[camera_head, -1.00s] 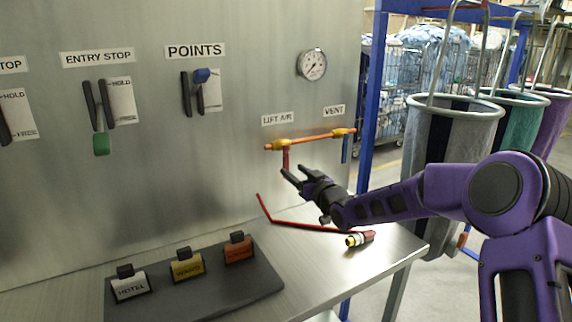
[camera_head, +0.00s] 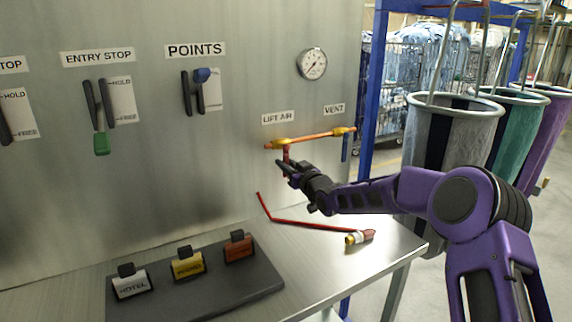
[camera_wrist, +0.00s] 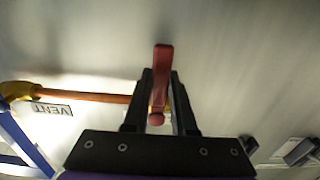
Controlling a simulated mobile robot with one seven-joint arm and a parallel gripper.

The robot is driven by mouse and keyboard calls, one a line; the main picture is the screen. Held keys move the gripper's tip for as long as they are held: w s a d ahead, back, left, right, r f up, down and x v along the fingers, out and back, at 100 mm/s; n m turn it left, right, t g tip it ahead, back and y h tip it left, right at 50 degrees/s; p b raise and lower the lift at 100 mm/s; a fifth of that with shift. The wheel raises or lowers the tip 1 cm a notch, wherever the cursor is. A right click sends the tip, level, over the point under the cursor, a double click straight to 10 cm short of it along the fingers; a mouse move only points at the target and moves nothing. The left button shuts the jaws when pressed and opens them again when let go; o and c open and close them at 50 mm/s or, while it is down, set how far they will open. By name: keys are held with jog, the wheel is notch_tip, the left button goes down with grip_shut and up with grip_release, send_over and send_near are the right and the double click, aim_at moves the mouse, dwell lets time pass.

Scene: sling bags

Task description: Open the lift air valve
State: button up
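The lift air valve is a yellow body (camera_head: 281,144) on an orange pipe, under the LIFT AIR label (camera_head: 278,118). Its red handle (camera_head: 286,154) hangs straight down from the pipe, across its line. My gripper (camera_head: 284,169) is at the handle's lower part, which it partly hides in the head view. In the wrist view, the red handle (camera_wrist: 162,75) stands between the two black fingers of my gripper (camera_wrist: 162,80). The fingers sit close along both sides of the handle and look shut on it.
The vent valve (camera_head: 343,132) with a blue handle (camera_head: 346,148) is to the right on the same pipe. A gauge (camera_head: 312,64) is above.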

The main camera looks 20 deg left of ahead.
grip_shut()
dwell(1.0)
